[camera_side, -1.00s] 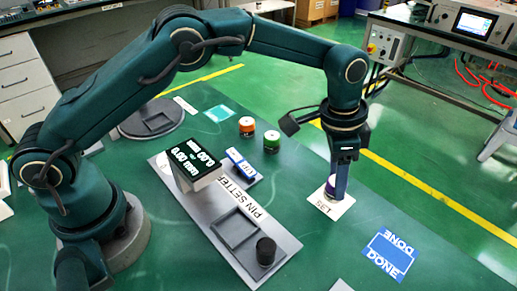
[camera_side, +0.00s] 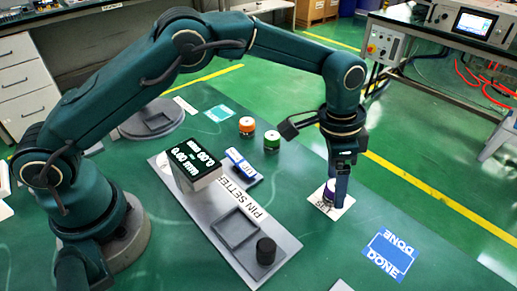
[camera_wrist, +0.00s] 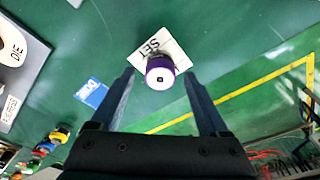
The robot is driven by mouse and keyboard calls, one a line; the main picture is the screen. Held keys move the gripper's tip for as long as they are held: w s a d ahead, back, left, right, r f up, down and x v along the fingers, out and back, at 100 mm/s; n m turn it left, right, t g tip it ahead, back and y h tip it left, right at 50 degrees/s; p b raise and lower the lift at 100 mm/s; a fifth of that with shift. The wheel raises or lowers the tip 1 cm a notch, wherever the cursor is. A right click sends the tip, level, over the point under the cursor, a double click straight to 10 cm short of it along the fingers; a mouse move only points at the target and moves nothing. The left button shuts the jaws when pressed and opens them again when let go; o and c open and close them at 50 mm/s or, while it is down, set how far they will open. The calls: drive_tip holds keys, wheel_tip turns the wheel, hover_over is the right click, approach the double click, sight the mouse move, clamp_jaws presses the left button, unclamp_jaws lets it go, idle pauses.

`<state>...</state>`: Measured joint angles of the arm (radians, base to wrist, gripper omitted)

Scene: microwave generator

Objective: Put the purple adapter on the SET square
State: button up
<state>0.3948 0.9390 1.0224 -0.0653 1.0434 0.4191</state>
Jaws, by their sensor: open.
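The purple adapter (camera_wrist: 160,70), with a white top and a small dark square hole, stands upright on the white SET square (camera_wrist: 178,46) in the wrist view. In the side view the adapter (camera_side: 329,189) is partly hidden by a finger, and the SET square (camera_side: 340,211) shows around it. My gripper (camera_side: 338,205) is low over the square. In the wrist view the two fingers are apart, one to each side of the adapter, with gaps between them and it.
A grey PIN SETTER plate (camera_side: 208,209) with a display (camera_side: 187,158) and a black knob (camera_side: 265,251) lies to the left. Orange (camera_side: 246,125) and green (camera_side: 271,140) adapters stand behind. A blue DONE square (camera_side: 390,254) lies at front right.

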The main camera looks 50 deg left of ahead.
sight(327, 185)
drive_tip(key=s+a+r+n+t, duration=0.1)
drive_tip(key=s+a+r, duration=0.15)
drive_tip(key=r, duration=0.55)
drive_tip(key=s+a+r+n, duration=0.1)
drive_tip(key=a+r, duration=0.2)
drive_tip(key=r, duration=0.5)
drive_tip(key=s+a+n+t, duration=0.1)
drive_tip(key=s+a+n, duration=0.1)
drive_tip(key=s, duration=0.3)
drive_tip(key=s+a+f+n+t, duration=0.1)
drive_tip(key=s+a+n, duration=0.1)
drive_tip(key=s+a, duration=0.3)
drive_tip(key=s+a+f+n+t+y, duration=0.1)
drive_tip(key=s+a+n, duration=0.1)
drive_tip(key=s+a, duration=0.2)
drive_tip(key=shift+s+f+n, duration=0.15)
drive_tip(key=shift+s+n, duration=0.05)
drive_tip(key=shift+s, duration=0.4)
drive_tip(key=shift+s+f+n, duration=0.1)
drive_tip(key=shift+s+n, duration=0.1)
drive_tip(key=shift+s, duration=0.4)
drive_tip(key=shift+s+a+f, duration=0.15)
drive_tip(key=shift+s+f, duration=0.15)
drive_tip(key=shift+f, duration=0.05)
